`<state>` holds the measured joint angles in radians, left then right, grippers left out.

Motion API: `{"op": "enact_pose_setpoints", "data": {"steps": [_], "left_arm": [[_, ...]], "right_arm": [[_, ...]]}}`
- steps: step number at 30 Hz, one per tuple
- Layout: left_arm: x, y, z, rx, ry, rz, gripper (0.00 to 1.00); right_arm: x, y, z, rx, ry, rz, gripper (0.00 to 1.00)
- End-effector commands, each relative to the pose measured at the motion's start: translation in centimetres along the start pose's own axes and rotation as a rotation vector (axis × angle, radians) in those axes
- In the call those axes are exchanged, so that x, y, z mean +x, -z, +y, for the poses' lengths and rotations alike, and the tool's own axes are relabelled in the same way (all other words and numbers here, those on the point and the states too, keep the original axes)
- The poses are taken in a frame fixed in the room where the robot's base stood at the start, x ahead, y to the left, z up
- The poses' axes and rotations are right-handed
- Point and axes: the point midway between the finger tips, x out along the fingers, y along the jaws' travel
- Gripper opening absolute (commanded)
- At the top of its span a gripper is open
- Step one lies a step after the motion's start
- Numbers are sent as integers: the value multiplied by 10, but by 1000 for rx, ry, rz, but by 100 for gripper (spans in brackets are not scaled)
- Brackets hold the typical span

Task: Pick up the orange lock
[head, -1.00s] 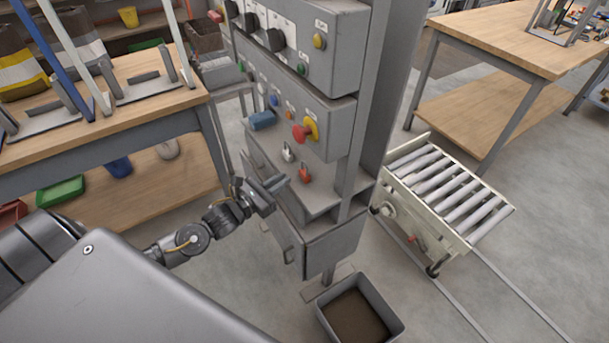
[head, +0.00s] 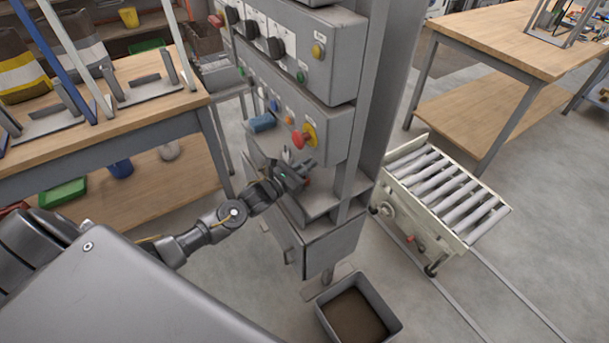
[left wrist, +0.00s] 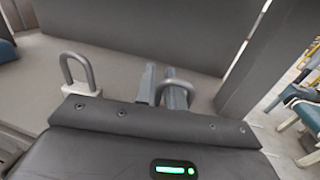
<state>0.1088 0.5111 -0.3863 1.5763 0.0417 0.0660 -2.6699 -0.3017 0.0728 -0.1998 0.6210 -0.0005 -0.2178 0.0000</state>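The orange lock (head: 307,182) is on the grey shelf of the machine, and only a small orange-red bit shows past my left gripper (head: 303,170). In the left wrist view a grey shackle (left wrist: 188,78), apparently that lock's, rises at the right fingertip; its body is hidden by the gripper housing. My left gripper also shows in the wrist view (left wrist: 163,92), its two fingers apart with a gap between them. I cannot tell whether a finger touches the shackle. My right gripper is not in view.
A white lock (left wrist: 80,88) stands on the shelf left of the fingers. A blue object (head: 262,123) is further left on the machine. A red knob (head: 301,139) juts out just above the gripper. A grey bin (head: 392,318) and roller conveyor (head: 440,190) stand nearby.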

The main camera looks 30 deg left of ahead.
Motion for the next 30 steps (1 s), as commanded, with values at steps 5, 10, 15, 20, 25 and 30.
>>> {"op": "enact_pose_setpoints", "data": {"steps": [5, 10, 15, 20, 25, 30], "left_arm": [[1, 1, 0, 0, 1, 1, 11], [1, 0, 0, 0, 0, 0, 0], [1, 0, 0, 0, 0, 0, 0], [1, 0, 0, 0, 0, 0, 0], [1, -7, 0, 1, 1, -3, 0], [1, -31, 2, 3, 2, -5, 0]], "right_arm": [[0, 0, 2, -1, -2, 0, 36], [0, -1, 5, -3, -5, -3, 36], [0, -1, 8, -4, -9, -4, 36], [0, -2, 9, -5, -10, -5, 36], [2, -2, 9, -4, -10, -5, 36], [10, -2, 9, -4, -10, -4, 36]]}}
